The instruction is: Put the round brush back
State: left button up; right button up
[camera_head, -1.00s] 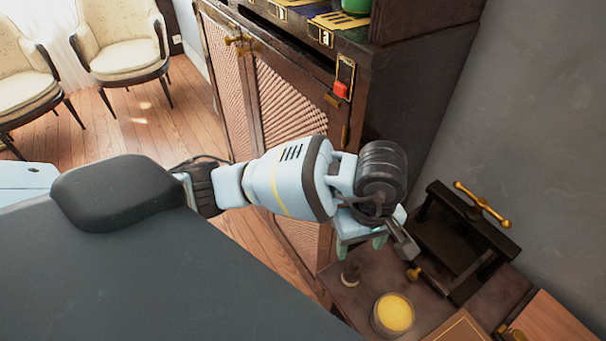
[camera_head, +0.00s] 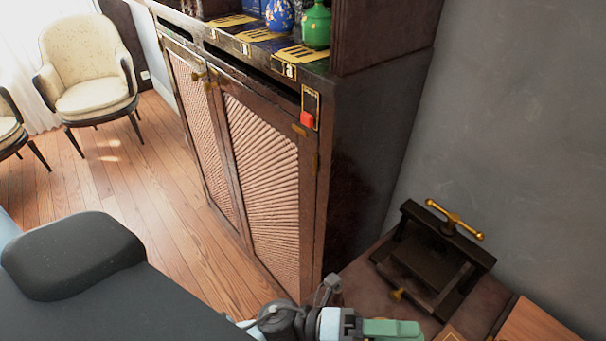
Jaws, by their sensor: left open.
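My left gripper (camera_head: 393,330) is at the bottom edge, low over the side table (camera_head: 352,283), with its pale green fingers pointing right. It is open, and the frame edge cuts off part of it. I cannot clearly make out the round brush. A small brass-knobbed piece (camera_head: 397,294) is beside the press, just above the gripper in the picture; I cannot tell whether it is part of the press. My right gripper is not in view.
A dark press (camera_head: 430,262) with a brass bar handle stands at the table's back, near the grey wall. A wooden box (camera_head: 540,325) is at lower right. Chairs stand at far left.

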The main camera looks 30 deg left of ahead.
pick_arm(q)
jog(key=s+a+f+n+t+y, duration=0.1)
jog(key=a+f+n+t+y, duration=0.3)
jog(key=a+f+n+y, duration=0.6)
jog(key=s+a+f+n+t+y, duration=0.1)
jog(key=a+f+n+t+y, duration=0.35)
jog(key=f+n, duration=0.65)
jog(key=s+a+f+n+g+y, duration=0.2)
jog(key=s+a+f+n+g, duration=0.1)
jog(key=s, duration=0.5)
jog(key=s+a+f+n+g+y, duration=0.2)
jog(key=s+f+n+g, duration=0.3)
jog(key=s+n, duration=0.3)
jog(key=shift+a+f+n, duration=0.3)
jog(key=shift+a+f, duration=0.1)
jog(key=shift+a, duration=0.2)
jog(key=shift+a+y, duration=0.1)
jog(key=shift+y, duration=0.15)
